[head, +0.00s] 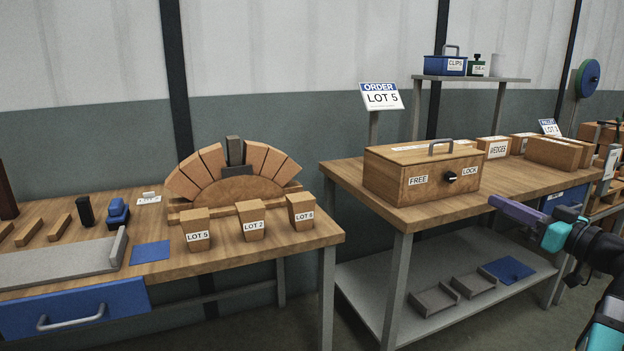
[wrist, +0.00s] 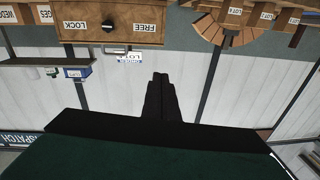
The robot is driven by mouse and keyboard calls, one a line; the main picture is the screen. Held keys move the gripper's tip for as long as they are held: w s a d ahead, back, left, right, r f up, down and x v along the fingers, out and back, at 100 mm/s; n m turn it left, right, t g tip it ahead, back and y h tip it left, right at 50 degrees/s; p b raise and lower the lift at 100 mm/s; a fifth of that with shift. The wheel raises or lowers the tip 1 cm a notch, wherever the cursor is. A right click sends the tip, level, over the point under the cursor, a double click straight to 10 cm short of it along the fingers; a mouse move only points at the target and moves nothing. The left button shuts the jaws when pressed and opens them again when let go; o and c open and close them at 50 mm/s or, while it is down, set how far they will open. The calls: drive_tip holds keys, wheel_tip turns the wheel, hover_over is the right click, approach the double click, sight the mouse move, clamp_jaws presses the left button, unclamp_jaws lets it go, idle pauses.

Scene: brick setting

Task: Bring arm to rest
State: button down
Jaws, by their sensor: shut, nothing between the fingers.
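My gripper (head: 497,203) is at the right of the head view, in front of the right-hand bench. Its purple fingers point left, near the wooden box's right end. In the wrist view my gripper (wrist: 159,76) shows as dark fingers closed together, with nothing between them. The wrist picture is upside down. The arm runs out of the head view at the lower right.
The wooden box (head: 420,178), marked FREE and LOCK, has a dark knob and top handle. The left bench (head: 290,242) carries a brick arch (head: 232,170), labelled blocks and a blue drawer (head: 70,308). A shelf (head: 470,79) stands behind. Floor between benches is clear.

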drive_tip(key=w+a+f+g+y+p, duration=0.1)
drive_tip(key=w+a+f+g+p, duration=0.25)
drive_tip(key=a+f, duration=0.5)
drive_tip(key=w+a+f+g+y+p, duration=0.15)
drive_tip(key=w+a+f+p, duration=0.3)
drive_tip(key=a+f, duration=0.45)
drive_tip(key=s+a+f+g+p, duration=0.35)
drive_tip(key=a+f, duration=0.25)
drive_tip(key=f, duration=0.4)
drive_tip(key=s+a+f+g+p, duration=0.2)
drive_tip(key=s+a+f+g, duration=0.3)
drive_tip(key=f, duration=0.6)
drive_tip(key=s+a+f+m+g+h+p, duration=0.1)
drive_tip(key=s+a+f+g+h+p, duration=0.15)
drive_tip(key=s+f, duration=0.65)
drive_tip(key=s+a+f+g+h+p, duration=0.2)
drive_tip(key=s+a+f+g+p, duration=0.15)
drive_tip(key=s+f, duration=0.5)
drive_tip(key=s+d+f+m+g+h, duration=0.1)
drive_tip(key=s+d+f+m+h, duration=0.1)
drive_tip(key=s+d, duration=0.3)
drive_tip(key=s+d+f+m+g+h, duration=0.1)
drive_tip(key=s+d+h, duration=0.3)
drive_tip(key=s, duration=0.5)
drive_tip(key=shift+d+f+m+p, duration=0.4)
drive_tip(key=shift+d+f, duration=0.1)
drive_tip(key=shift+f, duration=0.3)
